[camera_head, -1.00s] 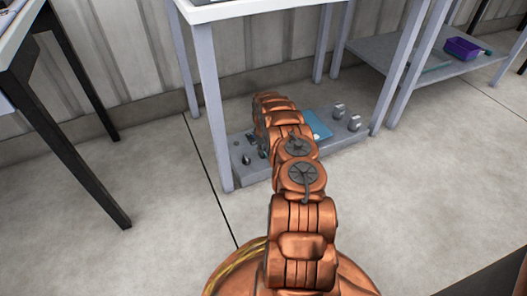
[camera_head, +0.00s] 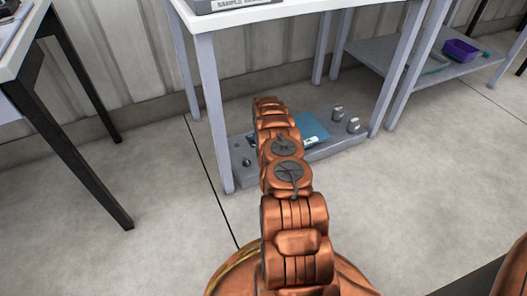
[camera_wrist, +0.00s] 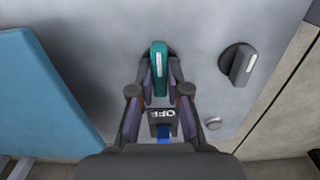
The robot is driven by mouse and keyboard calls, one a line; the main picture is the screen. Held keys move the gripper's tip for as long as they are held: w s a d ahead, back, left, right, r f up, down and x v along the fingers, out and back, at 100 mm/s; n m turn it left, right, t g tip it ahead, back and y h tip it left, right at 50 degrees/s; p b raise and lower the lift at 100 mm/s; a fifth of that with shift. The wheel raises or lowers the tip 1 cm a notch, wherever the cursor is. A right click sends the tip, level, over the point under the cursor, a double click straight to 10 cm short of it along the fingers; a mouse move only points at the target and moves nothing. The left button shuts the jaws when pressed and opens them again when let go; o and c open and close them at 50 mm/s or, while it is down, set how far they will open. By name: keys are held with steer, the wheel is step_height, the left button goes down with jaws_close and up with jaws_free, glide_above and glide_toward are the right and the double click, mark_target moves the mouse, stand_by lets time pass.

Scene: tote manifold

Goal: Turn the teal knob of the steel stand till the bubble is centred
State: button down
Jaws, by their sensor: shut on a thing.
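The teal knob (camera_wrist: 158,66) stands on a grey metal face in the wrist view, with a pale mark along its top. The fingers of my gripper (camera_wrist: 159,84) are on either side of it and shut on it. The steel stand appears to be the low grey slab (camera_head: 345,143) under the table in the head view, where my arm hides the gripper and the teal knob. I see no bubble in either view.
A blue panel (camera_wrist: 40,95) lies left of the knob. A block marked OFF (camera_wrist: 163,120) shows between the fingers. Table legs (camera_head: 213,110) stand close beside my arm.

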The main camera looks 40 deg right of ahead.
stand_by(0.3)
steer(key=c, duration=1.1)
jaws_free()
steer(key=shift+c, duration=0.2)
steer(key=shift+r, duration=0.15)
step_height(320, 180, up, 12)
